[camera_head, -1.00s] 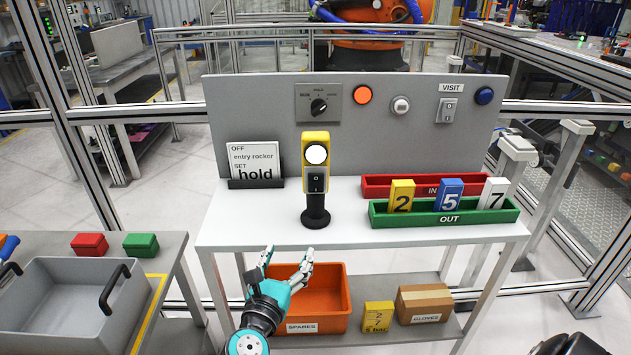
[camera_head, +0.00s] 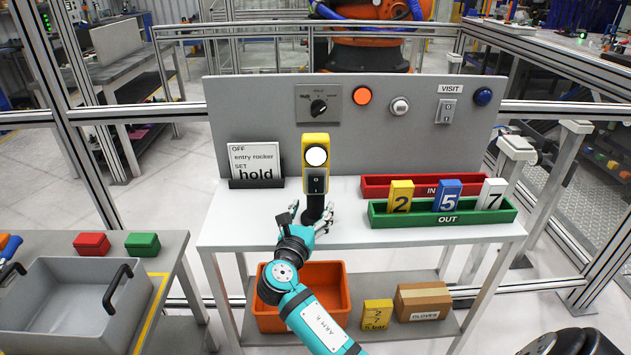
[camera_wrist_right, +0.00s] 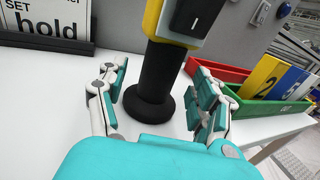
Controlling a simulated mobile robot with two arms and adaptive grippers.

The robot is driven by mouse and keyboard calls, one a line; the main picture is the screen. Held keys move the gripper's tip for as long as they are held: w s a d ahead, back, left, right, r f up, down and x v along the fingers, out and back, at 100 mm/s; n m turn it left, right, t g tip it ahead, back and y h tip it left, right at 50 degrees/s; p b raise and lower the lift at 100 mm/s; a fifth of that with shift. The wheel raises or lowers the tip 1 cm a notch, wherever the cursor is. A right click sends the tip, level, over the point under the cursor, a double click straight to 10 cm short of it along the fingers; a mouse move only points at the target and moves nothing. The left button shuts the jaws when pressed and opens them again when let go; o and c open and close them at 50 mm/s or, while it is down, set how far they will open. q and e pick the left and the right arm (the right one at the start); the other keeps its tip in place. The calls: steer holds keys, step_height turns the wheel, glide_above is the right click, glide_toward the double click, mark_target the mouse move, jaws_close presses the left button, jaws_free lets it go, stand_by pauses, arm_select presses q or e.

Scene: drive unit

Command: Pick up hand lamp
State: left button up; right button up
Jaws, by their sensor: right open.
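The hand lamp (camera_head: 316,166) stands upright on the white table, with a yellow body, a round white lens, a dark switch and a black handle on a round black base. My right gripper (camera_head: 312,214) is open at the lamp's lower handle. In the right wrist view, the black handle (camera_wrist_right: 160,75) rises between and just beyond the spread fingers of the gripper (camera_wrist_right: 160,98); I see gaps on both sides. In the head view the gripper partly hides the lamp's base. My left gripper is not in view.
A sign in a black holder (camera_head: 256,165) stands left of the lamp. A red bin (camera_head: 385,186) and a green bin (camera_head: 400,219) with numbered blocks stand to the right. A grey control panel (camera_head: 240,110) rises behind. An orange bin (camera_head: 330,312) sits on the lower shelf.

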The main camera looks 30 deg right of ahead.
steer(key=x, duration=0.3)
steer(key=shift+w+d+f, duration=0.15)
steer(key=shift+w+d, duration=0.1)
steer(key=shift+d, duration=0.05)
jaws_close()
stand_by(0.5)
